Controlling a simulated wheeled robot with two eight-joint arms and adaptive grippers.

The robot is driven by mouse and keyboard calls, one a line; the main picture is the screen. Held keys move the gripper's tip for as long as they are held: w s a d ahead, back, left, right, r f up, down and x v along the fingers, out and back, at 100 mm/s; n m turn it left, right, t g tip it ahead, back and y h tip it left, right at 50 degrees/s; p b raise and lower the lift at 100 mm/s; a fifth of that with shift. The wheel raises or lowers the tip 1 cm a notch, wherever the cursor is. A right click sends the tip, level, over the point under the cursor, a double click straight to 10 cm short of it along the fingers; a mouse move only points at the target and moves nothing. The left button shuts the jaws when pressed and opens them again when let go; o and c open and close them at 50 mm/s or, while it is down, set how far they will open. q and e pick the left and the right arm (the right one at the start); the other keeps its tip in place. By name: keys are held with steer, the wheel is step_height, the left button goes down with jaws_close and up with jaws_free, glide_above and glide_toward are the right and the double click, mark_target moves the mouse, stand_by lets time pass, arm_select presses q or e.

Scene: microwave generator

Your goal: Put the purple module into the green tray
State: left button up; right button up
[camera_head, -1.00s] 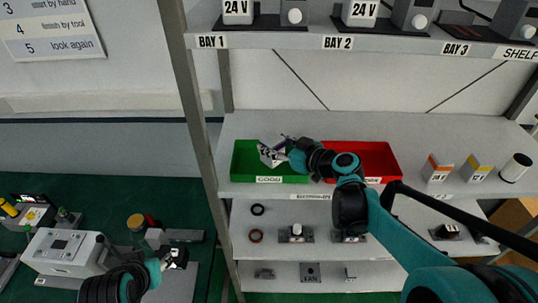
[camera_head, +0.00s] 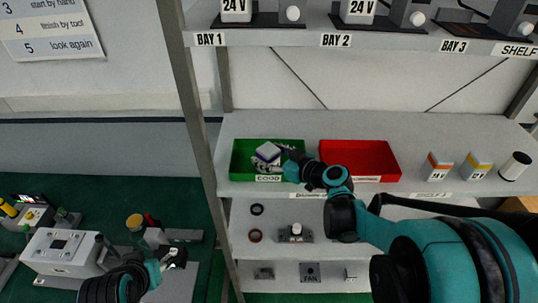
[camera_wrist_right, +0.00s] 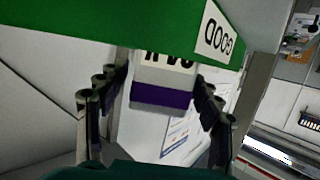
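My left gripper (camera_head: 168,264) is low at the left, too small to read.
A red tray (camera_head: 360,158) stands right of the green one. Small boxes (camera_head: 437,167) and a white cylinder (camera_head: 516,167) are further right. A shelf post (camera_head: 197,130) rises at the left. A white device (camera_head: 62,252) stands on the green bench.

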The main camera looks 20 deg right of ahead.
steer(key=shift+r, duration=0.25)
steer(key=v, duration=1.2)
steer(key=s+a+f+m+g+h, duration=0.2)
steer(key=s+a+f+m+g, duration=0.1)
steer(key=s+a+f+g, duration=0.3)
steer(key=s+d+f+m+h, duration=0.1)
steer(key=s+f+m+h, duration=0.1)
steer(key=s+h, duration=0.3)
steer(key=shift+s+d+f+m, duration=0.35)
steer(key=shift+s+f+m, duration=0.1)
steer(key=shift+s, duration=0.6)
